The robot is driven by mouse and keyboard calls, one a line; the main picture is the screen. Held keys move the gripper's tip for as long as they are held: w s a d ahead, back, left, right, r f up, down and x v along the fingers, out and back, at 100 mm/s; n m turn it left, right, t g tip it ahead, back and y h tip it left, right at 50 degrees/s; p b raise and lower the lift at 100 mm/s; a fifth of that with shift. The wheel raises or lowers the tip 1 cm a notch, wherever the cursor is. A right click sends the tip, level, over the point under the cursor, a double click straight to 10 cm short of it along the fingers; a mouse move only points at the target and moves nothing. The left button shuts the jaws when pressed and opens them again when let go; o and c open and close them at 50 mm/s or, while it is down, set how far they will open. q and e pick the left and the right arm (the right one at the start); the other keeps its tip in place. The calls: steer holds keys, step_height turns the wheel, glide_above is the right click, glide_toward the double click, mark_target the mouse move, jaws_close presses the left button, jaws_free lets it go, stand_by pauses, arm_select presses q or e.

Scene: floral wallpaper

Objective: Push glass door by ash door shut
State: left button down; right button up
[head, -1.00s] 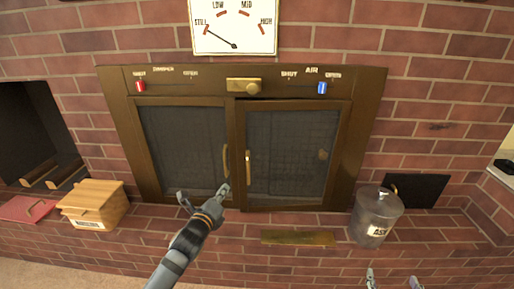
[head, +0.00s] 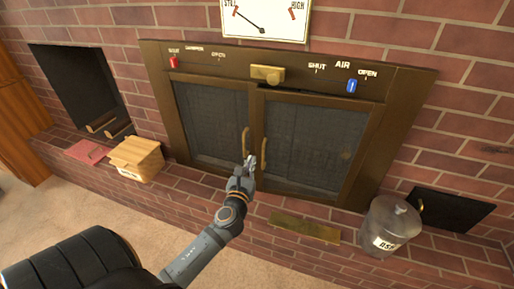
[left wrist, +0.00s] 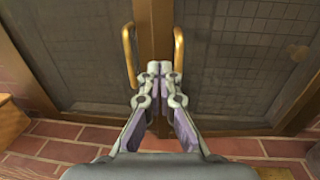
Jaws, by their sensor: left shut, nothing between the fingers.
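The fireplace has two dark glass doors in bronze frames. The right glass door (head: 318,145), on the side of the black ash door (head: 452,212), looks closed or nearly so; a small gap cannot be ruled out. Its brass handle (head: 264,154) stands beside the left door's handle (head: 245,140). The left glass door (head: 210,120) also looks closed. My left gripper (head: 249,160) is shut and empty, in front of the centre frame near the handles' lower ends. In the left wrist view its fingertips (left wrist: 159,68) lie between the two handles; contact cannot be told. My right gripper is out of view.
A lidded ash can (head: 390,225) stands on the brick ledge at right, by the ash door. A brass plate (head: 305,228) is set below the doors. A wooden box (head: 137,158) and red folder-like item (head: 87,152) are at left.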

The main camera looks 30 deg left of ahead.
mark_target(258, 142)
arm_select(q)
steer(key=x, duration=0.6)
steer(key=shift+w, duration=0.35)
steer(key=shift+b+x, duration=0.35)
steer(key=shift+x, duration=0.4)
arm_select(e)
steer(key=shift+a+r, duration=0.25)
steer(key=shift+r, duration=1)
arm_select(q)
steer(key=shift+a, duration=0.1)
